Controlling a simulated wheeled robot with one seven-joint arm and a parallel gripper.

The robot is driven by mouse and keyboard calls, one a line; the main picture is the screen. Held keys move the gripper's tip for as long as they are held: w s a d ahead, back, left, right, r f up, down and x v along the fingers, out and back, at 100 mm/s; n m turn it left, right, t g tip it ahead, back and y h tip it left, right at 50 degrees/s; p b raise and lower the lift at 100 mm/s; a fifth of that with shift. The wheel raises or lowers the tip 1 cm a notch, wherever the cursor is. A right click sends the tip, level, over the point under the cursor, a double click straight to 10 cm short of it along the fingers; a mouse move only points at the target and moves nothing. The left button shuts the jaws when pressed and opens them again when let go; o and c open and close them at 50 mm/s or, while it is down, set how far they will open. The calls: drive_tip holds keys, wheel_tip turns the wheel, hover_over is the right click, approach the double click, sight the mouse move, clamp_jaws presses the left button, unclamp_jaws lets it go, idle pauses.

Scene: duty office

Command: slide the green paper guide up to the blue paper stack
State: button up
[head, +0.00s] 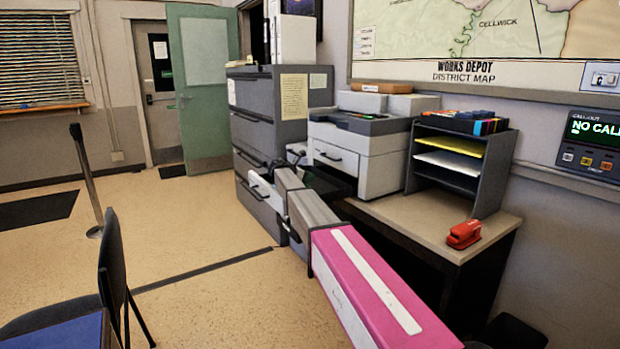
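A white and grey printer (365,150) stands on the desk along the right wall. Behind my arm there is a dark space (325,183) where I cannot make out any detail. I cannot pick out the green paper guide or the blue paper stack. My arm reaches from the bottom right toward the printer's left side. The fingers of my gripper are not distinguishable, so its opening and contact are unclear.
A grey filing cabinet (272,130) stands left of the printer. A paper sorter (458,158) and a red stapler (464,234) are on the desk (420,212). A dark chair (112,265) is at lower left. The floor between is open.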

drive_tip(key=o, duration=0.3)
drive_tip(key=v, duration=1.1)
drive_tip(key=shift+f, duration=0.1)
drive_tip(key=shift+d, duration=0.1)
drive_tip(key=shift+c, duration=0.4)
